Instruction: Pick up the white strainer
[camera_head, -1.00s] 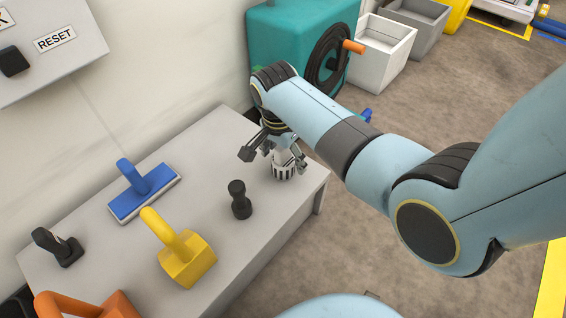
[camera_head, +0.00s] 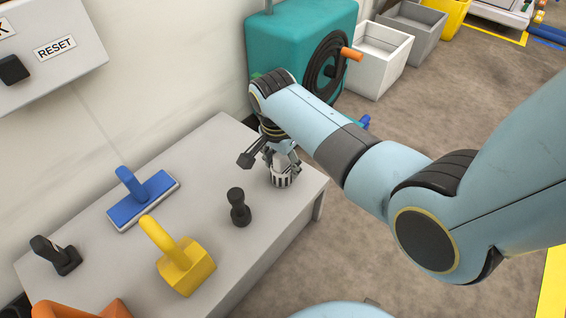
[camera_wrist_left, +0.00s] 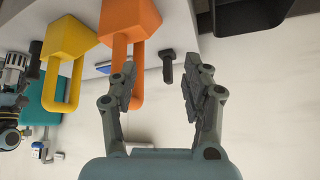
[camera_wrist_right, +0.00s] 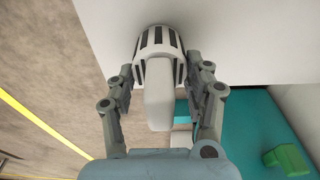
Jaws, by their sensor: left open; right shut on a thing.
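The white strainer (camera_head: 281,180) has a slotted, dark-striped base and a white handle. It stands at the right end of the grey table (camera_head: 222,146). My right gripper (camera_head: 279,163) is over it from above, shut on it. In the right wrist view the strainer (camera_wrist_right: 158,85) lies between the two fingers (camera_wrist_right: 160,80), with its slotted end at the far side. I cannot tell whether its base touches the table. My left gripper (camera_wrist_left: 160,82) is open and empty in the left wrist view.
On the table are a black-handled tool (camera_head: 238,207), a blue float (camera_head: 143,199), a yellow tool (camera_head: 184,265), another black tool (camera_head: 56,256) and an orange tool (camera_head: 80,309). A teal machine (camera_head: 290,35) with a hose reel and a white bin (camera_head: 378,55) stand behind.

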